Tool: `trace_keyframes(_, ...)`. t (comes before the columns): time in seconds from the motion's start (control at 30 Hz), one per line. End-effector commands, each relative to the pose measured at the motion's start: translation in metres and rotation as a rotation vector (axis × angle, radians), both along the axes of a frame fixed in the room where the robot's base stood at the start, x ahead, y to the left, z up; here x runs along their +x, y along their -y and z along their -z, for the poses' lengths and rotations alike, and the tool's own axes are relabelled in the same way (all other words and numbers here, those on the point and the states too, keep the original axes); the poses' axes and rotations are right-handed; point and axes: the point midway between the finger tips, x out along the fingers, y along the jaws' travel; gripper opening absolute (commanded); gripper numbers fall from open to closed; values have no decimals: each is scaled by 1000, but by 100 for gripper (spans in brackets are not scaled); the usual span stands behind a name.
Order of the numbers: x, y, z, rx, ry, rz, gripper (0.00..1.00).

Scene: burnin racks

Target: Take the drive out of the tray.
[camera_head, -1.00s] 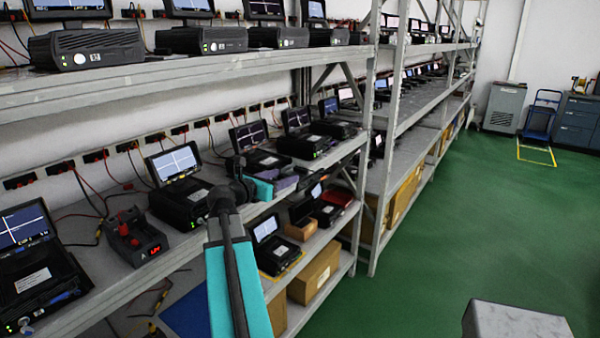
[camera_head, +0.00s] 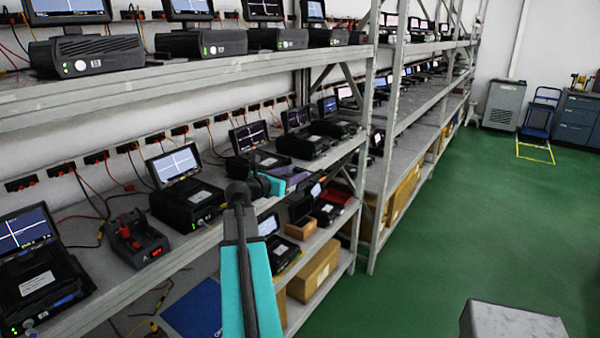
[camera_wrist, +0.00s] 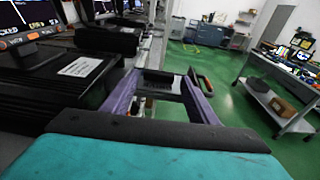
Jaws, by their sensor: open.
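My gripper (camera_head: 297,178) has purple fingers on a teal wrist and hangs at the front edge of the middle shelf, beside a black test unit. In the wrist view my gripper (camera_wrist: 167,88) is open, with its two purple fingers apart. A small dark shape shows between the fingers; I cannot tell whether it is part of the gripper or something beyond. I cannot make out the drive or its tray for sure. A black unit with a white label (camera_wrist: 80,67) stands close to the left of the fingers.
The middle shelf (camera_head: 115,275) holds several black units with screens and a grey box with a red display (camera_head: 137,241). Below are a small brown box (camera_head: 300,229), a red item (camera_head: 338,191), cartons (camera_head: 313,272) and a blue sheet (camera_head: 195,308).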

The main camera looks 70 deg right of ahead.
Motion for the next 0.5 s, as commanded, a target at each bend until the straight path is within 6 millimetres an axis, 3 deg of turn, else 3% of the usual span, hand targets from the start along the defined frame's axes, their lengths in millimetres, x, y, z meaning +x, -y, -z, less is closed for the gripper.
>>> trace_keyframes(0.2,-5,21,2,0,0,1,53)
trace_keyframes(0.5,-5,23,4,0,0,-2,53)
